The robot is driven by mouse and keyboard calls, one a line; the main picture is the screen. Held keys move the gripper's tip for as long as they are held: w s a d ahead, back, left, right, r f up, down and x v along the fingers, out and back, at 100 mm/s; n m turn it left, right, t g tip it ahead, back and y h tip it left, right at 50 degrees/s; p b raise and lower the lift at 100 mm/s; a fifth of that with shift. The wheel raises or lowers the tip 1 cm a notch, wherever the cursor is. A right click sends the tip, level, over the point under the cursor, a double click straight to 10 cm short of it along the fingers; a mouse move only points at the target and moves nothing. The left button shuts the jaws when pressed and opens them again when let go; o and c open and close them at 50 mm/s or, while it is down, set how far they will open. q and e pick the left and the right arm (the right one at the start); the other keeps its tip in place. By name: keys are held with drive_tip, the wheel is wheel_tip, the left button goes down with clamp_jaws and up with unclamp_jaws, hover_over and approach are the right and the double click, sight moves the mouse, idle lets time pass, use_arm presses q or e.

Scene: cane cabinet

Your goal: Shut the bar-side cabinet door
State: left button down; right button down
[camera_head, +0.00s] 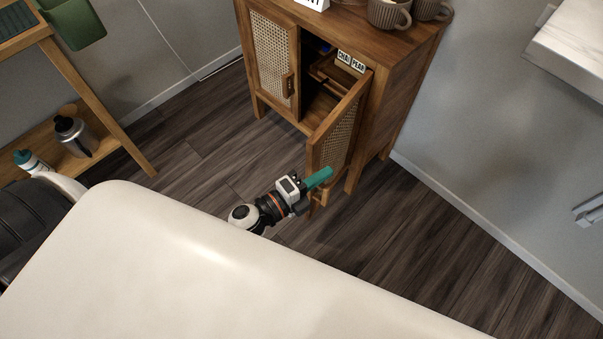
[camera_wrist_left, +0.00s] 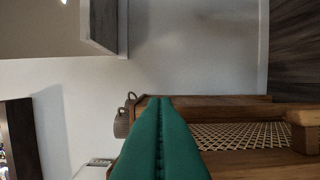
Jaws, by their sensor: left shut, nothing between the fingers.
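The wooden cabinet (camera_head: 402,84) stands against the grey wall. Its right door (camera_head: 340,127), a cane panel in a wooden frame, stands wide open and swung out toward me. Its left door (camera_head: 272,58) is shut. My left gripper (camera_head: 319,178), with teal fingers, is shut and empty at the lower outer part of the open door. I cannot tell whether it touches the door. In the left wrist view the shut fingers (camera_wrist_left: 160,140) overlap the door's wooden frame, with the cane panel (camera_wrist_left: 245,135) and wooden handle (camera_wrist_left: 304,130) to the right. My right gripper is out of view.
Mugs (camera_head: 389,13) and a white sign stand on the cabinet top. A wooden shelf (camera_head: 98,88) with bottles is at left. A marble-topped ledge (camera_head: 570,45) juts out at right. Dark wood floor (camera_head: 430,240) is clear around the cabinet.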

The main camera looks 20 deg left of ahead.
sight(309, 166)
use_arm(q)
drive_tip(key=shift+w+a, duration=0.4)
drive_tip(key=shift+a, duration=0.45)
drive_tip(key=shift+w+a, duration=0.35)
drive_tip(key=shift+a, duration=0.5)
drive_tip(key=shift+a, duration=0.1)
